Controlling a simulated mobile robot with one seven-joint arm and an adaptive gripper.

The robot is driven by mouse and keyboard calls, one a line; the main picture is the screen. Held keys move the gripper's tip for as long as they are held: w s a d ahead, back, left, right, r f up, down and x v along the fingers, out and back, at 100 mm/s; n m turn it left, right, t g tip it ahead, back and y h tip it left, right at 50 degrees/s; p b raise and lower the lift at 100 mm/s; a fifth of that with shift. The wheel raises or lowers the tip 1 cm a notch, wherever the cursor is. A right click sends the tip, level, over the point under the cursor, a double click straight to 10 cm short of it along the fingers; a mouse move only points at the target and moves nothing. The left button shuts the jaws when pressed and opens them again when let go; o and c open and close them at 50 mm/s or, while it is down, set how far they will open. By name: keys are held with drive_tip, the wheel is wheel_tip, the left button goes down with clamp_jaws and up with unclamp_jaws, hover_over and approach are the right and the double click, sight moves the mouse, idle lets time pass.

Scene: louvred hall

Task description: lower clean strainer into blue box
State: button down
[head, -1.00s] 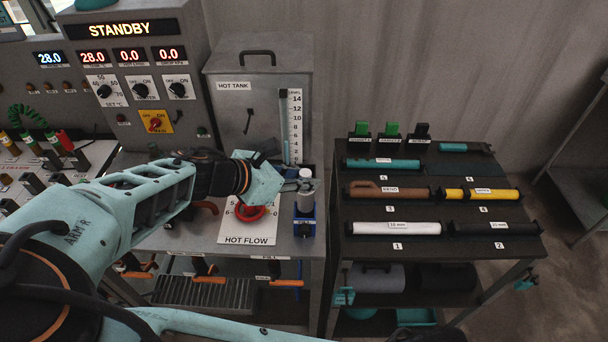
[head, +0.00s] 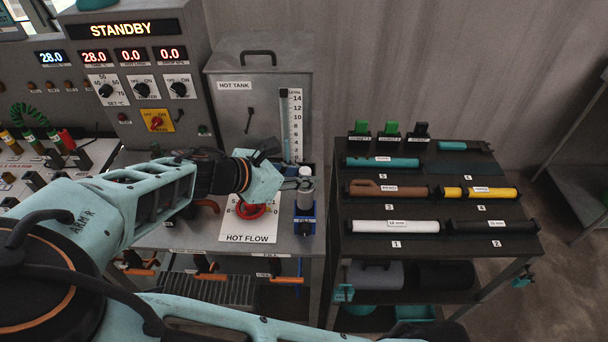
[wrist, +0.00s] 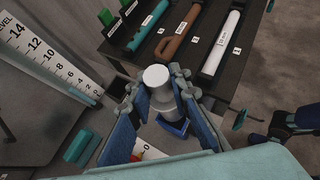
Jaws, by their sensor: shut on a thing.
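The strainer (head: 305,199) is a pale grey upright cylinder at the right end of the grey bench. My gripper (head: 304,184) is shut on it near its top. In the wrist view the strainer's round cap (wrist: 156,75) stands up between the two blue-padded fingers. The blue box (head: 305,225) is small and sits on the bench directly under the strainer; a blue part of it also shows in the wrist view (wrist: 176,127). The strainer's lower end is at or just above the box's top; I cannot tell how deep it sits.
The hot tank (head: 258,100) with its level scale (head: 291,125) stands close behind. A red knob (head: 250,209) on the HOT FLOW plate (head: 247,237) lies just left. A dark rack (head: 425,252) with several labelled tubes stands to the right, across a narrow gap.

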sight(298, 193)
drive_tip(key=shift+f, duration=0.1)
drive_tip(key=shift+f+b, duration=1.9)
drive_tip(key=shift+f, duration=2.5)
drive_tip(key=shift+r, duration=0.1)
drive_tip(key=c, duration=1.7)
unclamp_jaws()
drive_tip(key=r+p, duration=0.1)
drive_tip(key=a+r+p, duration=0.1)
drive_tip(key=r+p, duration=0.1)
drive_tip(key=s+r+p, duration=0.1)
drive_tip(key=p, duration=0.1)
drive_tip(key=shift+s+a+r, duration=0.1)
drive_tip(key=shift+a+r, duration=0.2)
drive_tip(key=shift+a, duration=0.05)
drive_tip(key=shift+s+a+r+p, duration=0.2)
drive_tip(key=shift+a+r+p, duration=0.1)
drive_tip(key=shift+r, duration=0.1)
drive_tip(key=shift+s+a+r+p, duration=0.15)
drive_tip(key=shift+s+r+p, duration=0.1)
drive_tip(key=shift+r, duration=0.15)
drive_tip(key=shift+a, duration=0.1)
